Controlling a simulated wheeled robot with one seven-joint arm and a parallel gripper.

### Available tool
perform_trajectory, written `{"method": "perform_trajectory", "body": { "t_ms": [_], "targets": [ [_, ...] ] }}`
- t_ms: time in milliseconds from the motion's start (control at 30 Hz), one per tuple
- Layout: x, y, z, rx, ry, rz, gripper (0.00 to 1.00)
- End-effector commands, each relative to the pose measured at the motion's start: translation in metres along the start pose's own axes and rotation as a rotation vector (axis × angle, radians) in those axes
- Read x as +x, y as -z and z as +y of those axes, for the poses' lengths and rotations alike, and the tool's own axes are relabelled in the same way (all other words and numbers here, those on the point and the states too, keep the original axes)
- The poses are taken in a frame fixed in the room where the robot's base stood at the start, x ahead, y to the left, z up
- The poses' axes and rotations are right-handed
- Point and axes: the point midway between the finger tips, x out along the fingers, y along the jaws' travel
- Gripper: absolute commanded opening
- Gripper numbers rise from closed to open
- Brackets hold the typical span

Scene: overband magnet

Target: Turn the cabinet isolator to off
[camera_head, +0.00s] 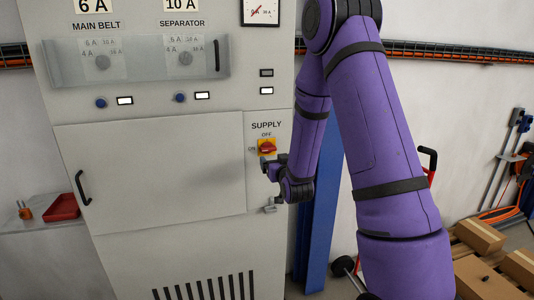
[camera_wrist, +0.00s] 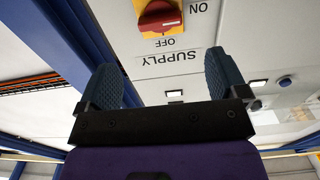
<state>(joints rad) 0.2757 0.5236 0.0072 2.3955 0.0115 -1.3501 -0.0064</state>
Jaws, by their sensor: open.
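The cabinet isolator (camera_head: 267,147) is a red rotary handle on a yellow plate under the SUPPLY label, on the right side of the grey cabinet (camera_head: 180,240). OFF is printed above it and ON at its left. The red handle lies roughly level, in line with ON. The wrist view shows the isolator (camera_wrist: 160,17) upside down at the top edge, partly cut off. My gripper (camera_head: 272,166) is just below and right of the isolator in the head view. Its two fingers (camera_wrist: 162,72) are spread apart with nothing between them, clear of the handle.
A small latch (camera_head: 270,208) sits below the isolator. A blue post (camera_head: 322,220) stands right of the cabinet. Cardboard boxes (camera_head: 480,237) lie on the right. A red tray (camera_head: 62,207) is at left.

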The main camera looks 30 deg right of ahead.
Motion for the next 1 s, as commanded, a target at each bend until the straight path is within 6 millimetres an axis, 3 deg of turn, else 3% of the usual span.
{"method": "perform_trajectory", "body": {
  "t_ms": [533,700,1000],
  "targets": [
    [0.086,0.000,0.000,0.000,0.001,0.000,0.92],
    [0.097,0.000,-0.001,0.000,0.001,-0.001,0.92],
    [0.099,0.000,-0.001,0.000,0.001,-0.002,0.92]
  ]
}}
